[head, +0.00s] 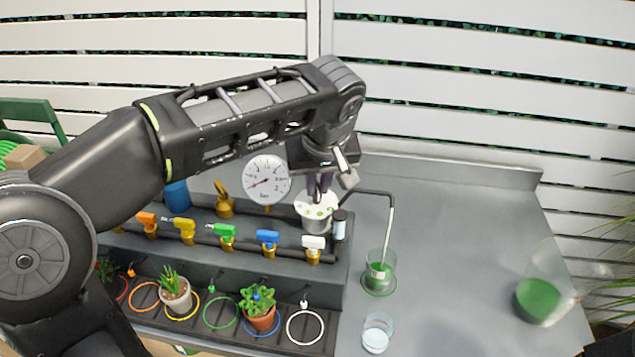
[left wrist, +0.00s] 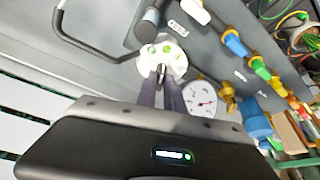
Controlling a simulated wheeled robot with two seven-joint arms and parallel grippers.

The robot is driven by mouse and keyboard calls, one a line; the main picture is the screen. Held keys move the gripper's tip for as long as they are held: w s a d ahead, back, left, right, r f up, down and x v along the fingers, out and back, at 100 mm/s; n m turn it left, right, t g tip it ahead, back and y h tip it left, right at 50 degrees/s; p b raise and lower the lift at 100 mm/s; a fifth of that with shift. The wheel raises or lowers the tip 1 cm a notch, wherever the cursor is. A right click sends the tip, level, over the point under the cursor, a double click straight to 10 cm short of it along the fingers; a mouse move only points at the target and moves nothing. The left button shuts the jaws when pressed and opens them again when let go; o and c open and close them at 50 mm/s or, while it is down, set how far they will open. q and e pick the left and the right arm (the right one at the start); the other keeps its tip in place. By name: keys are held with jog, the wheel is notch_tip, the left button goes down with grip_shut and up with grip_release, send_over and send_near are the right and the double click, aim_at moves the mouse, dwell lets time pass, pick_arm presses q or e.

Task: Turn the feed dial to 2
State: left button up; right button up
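The feed dial (head: 316,212) is a white round face with green dots on a pale cylinder, at the right end of the dark pipe rack. It also shows in the left wrist view (left wrist: 175,58), with a small grey knob at its middle. My left gripper (head: 319,192) points down over the dial from above. Its two dark fingers (left wrist: 164,84) are close together and look closed on the knob. The fingers cover part of the face, and I cannot read the dial's setting. My right gripper is in neither view.
A pressure gauge (head: 267,180) stands left of the dial. Coloured valves, including a blue one (head: 267,239) and a white one (head: 313,244), line the rack. A bent black tube leads into a green-filled glass (head: 380,276). A clear cup (head: 377,333) stands in front. Potted plants sit below the rack.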

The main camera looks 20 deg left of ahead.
pick_arm(q)
jog(key=o, duration=0.4)
jog(key=shift+o, duration=0.2)
jog(key=shift+s+d+r, duration=0.1)
jog(key=shift+s+r, duration=0.05)
jog(key=shift+r, duration=0.35)
jog(key=p+v, duration=0.1)
jog(key=v, duration=0.5)
jog(key=shift+s+r+p, duration=0.2)
jog(key=shift+r+p, duration=0.1)
jog(key=shift+d, duration=0.1)
